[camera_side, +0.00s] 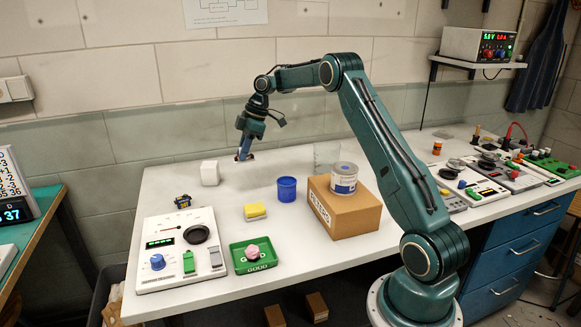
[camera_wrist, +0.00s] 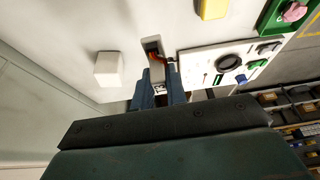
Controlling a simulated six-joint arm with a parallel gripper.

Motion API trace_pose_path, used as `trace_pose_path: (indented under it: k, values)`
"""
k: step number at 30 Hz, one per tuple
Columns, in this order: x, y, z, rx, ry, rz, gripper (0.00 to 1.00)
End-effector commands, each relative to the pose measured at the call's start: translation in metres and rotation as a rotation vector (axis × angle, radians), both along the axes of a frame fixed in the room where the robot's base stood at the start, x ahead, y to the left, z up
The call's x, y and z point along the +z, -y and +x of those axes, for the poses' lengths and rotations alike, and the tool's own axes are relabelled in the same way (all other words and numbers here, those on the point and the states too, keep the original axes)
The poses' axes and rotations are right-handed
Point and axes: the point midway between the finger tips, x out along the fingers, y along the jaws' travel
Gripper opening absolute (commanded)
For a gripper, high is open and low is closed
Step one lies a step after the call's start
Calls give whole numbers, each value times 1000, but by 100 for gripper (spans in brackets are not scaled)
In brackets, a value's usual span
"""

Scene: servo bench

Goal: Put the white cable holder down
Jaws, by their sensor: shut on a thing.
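My gripper (camera_side: 243,156) is above the back left part of the white table, pointing down. A plain white block (camera_side: 209,173) stands on the table to the left of my gripper. It also shows in the wrist view (camera_wrist: 108,68).
A small dark servo (camera_side: 182,201) and a white test panel (camera_side: 180,250) are at the left. A yellow sponge-like block (camera_side: 255,211), blue cup (camera_side: 287,189) and green tray (camera_side: 237,265) are nearer. A cardboard box (camera_side: 345,214) bears a can (camera_side: 344,179). Table below my gripper looks clear.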

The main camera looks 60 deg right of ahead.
Motion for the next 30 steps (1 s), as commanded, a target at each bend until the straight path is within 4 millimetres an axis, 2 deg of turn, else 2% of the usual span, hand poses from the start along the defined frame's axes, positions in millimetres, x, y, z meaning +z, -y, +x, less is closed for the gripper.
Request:
trace_pose_path:
  k: [6, 15, 30]
  values:
    - [25, -13, -39, 58, -2, -5, 0]
    - [51, -38, -95, 141, -5, -7, 0]
    - [73, -96, -193, 279, -1, -1, 0]
